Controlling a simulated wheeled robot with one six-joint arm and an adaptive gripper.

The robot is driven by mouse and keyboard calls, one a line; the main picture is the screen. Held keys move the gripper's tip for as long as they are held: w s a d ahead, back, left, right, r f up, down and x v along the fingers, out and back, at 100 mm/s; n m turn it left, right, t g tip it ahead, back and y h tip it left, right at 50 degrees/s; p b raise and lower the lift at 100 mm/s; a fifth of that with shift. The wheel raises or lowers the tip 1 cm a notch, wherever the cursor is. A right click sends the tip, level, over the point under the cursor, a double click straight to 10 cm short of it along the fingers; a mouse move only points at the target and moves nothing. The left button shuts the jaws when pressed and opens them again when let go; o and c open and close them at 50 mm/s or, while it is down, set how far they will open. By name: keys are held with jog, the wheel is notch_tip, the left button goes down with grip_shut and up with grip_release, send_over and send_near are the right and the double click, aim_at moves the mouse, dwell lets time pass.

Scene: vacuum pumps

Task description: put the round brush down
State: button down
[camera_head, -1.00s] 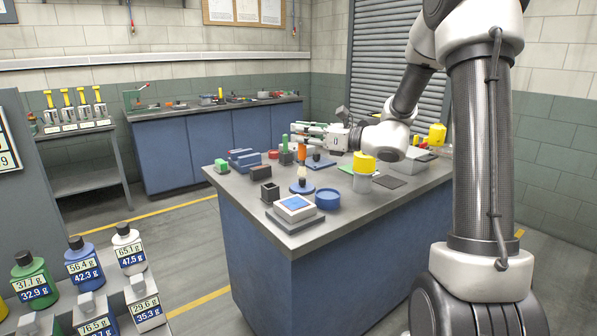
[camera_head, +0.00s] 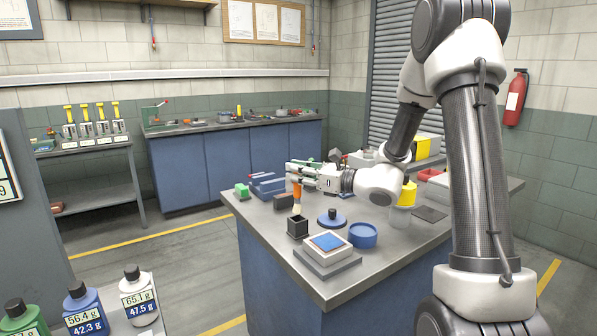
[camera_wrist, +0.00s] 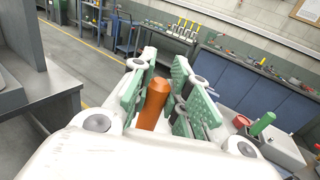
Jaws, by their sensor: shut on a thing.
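The round brush, with an orange handle (camera_head: 297,190) and pale bristles (camera_head: 298,207), hangs bristles down under my gripper (camera_head: 296,175). My gripper is shut on the handle. In the wrist view the orange handle (camera_wrist: 154,103) stands between the green finger pads; the bristles are hidden there. In the head view the bristle end shows just above and behind a black square holder (camera_head: 298,227) on the grey worktable (camera_head: 275,241). I cannot tell whether the bristles touch the table.
A blue disc with a dark knob (camera_head: 332,219) stands right of the brush. A blue round dish (camera_head: 363,235) and a scale with a blue top (camera_head: 328,243) are nearer the front. A dark block (camera_head: 284,201) and blue blocks (camera_head: 267,185) lie to the left.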

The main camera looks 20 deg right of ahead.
aim_at(298, 203)
jog(key=shift+f, duration=3.45)
jog(key=c, duration=1.3)
grip_release()
jog(key=shift+d, duration=0.1)
jog(key=v, duration=1.2)
grip_shut()
